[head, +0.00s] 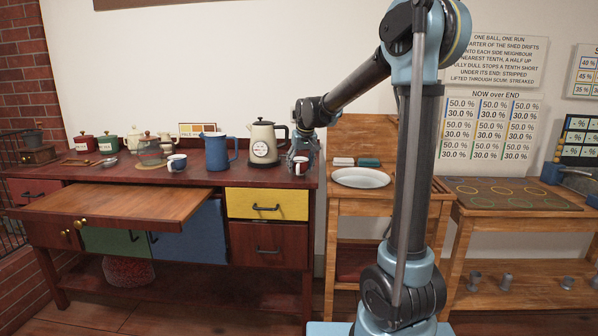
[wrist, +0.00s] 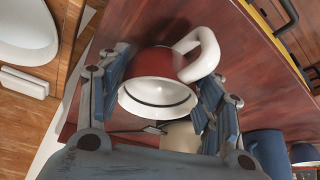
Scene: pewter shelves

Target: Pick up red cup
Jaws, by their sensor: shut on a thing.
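The red cup (wrist: 158,62) has a white rim and a white handle. In the wrist view it sits between the two fingers of my gripper (wrist: 160,92), which is shut on it, with the handle pointing to the upper right. In the head view, the red cup (head: 300,166) is at the right end of the dark red sideboard (head: 200,182), below my gripper (head: 303,146), and partly hidden by it. I cannot tell whether the cup still touches the sideboard top.
A cream kettle (head: 264,146) stands just left of the cup, with a blue jug (head: 216,152) and a white-and-blue mug (head: 177,163) further left. A pull-out board (head: 120,206) juts forward. A wooden washstand with a white basin (head: 360,178) stands to the right.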

